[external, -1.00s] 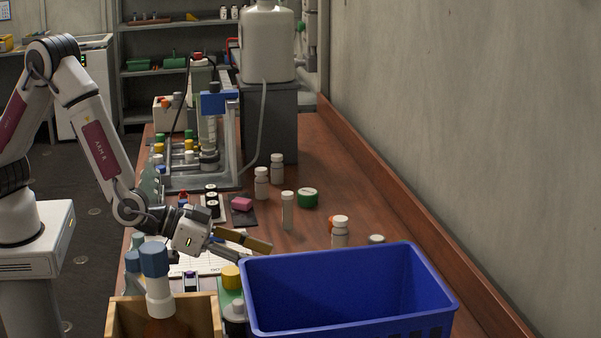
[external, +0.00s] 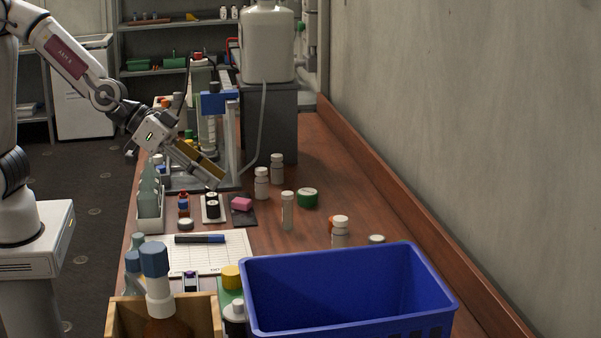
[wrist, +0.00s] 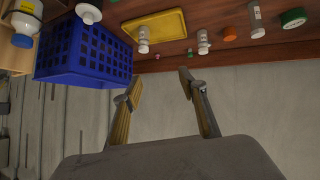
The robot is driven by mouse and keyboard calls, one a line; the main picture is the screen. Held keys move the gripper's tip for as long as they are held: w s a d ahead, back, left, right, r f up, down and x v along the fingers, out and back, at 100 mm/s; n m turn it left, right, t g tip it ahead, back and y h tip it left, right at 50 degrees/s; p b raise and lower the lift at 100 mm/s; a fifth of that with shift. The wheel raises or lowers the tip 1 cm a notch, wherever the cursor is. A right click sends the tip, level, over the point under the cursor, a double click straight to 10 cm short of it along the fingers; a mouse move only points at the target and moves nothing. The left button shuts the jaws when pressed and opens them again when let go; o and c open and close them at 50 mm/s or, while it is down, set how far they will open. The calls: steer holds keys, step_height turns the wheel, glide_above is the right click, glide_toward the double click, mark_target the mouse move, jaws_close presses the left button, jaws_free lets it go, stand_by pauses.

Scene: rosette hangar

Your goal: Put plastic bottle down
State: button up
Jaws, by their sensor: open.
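I cannot tell which bottle is the plastic bottle; several small ones stand upright on the wooden bench. Two white-capped bottles (external: 262,184) (external: 277,168) stand near the grey stand. A slim white-capped bottle (external: 287,211) is closer, and another white-capped bottle (external: 340,232) stands behind the blue crate (external: 350,255). My gripper (external: 218,180) is raised over the left part of the bench, left of these bottles. In the wrist view my gripper (wrist: 160,87) has its fingers apart with nothing between them. Bottles (wrist: 203,41) and the blue crate (wrist: 85,52) lie beyond the fingertips there.
A wooden box with a blue-capped brown bottle (external: 155,263) is at the front left. A marker (external: 200,239) lies on a paper sheet (external: 225,262). A green-topped lid (external: 308,197) sits right of the bottles. The wrist view shows a yellow tray (wrist: 170,24).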

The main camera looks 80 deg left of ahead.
steer(key=s+a+g+y, duration=0.1)
steer(key=s+a, duration=0.5)
steer(key=s, duration=0.4)
steer(key=s+a+r+n+g+y, duration=0.1)
steer(key=s+a+g, duration=0.1)
steer(key=s+a, duration=0.5)
steer(key=s+a+r+g+y, duration=0.1)
steer(key=s+a, duration=0.6)
steer(key=s, duration=0.6)
steer(key=shift+a+n+y, duration=0.2)
steer(key=shift+n+y, duration=0.1)
steer(key=shift+o, duration=0.3)
steer(key=shift+w+r, duration=0.1)
steer(key=w+a+f+n+t+y, duration=0.1)
steer(key=w+a+f+t, duration=0.15)
steer(key=w, duration=0.95)
steer(key=w+a+f+n+t, duration=0.1)
steer(key=w+a, duration=0.3)
steer(key=w, duration=0.9)
steer(key=w+a+f+n+t+y, duration=0.1)
steer(key=w+a+f+t+y, duration=0.2)
steer(key=w+a+f, duration=0.8)
steer(key=shift+x, duration=1.55)
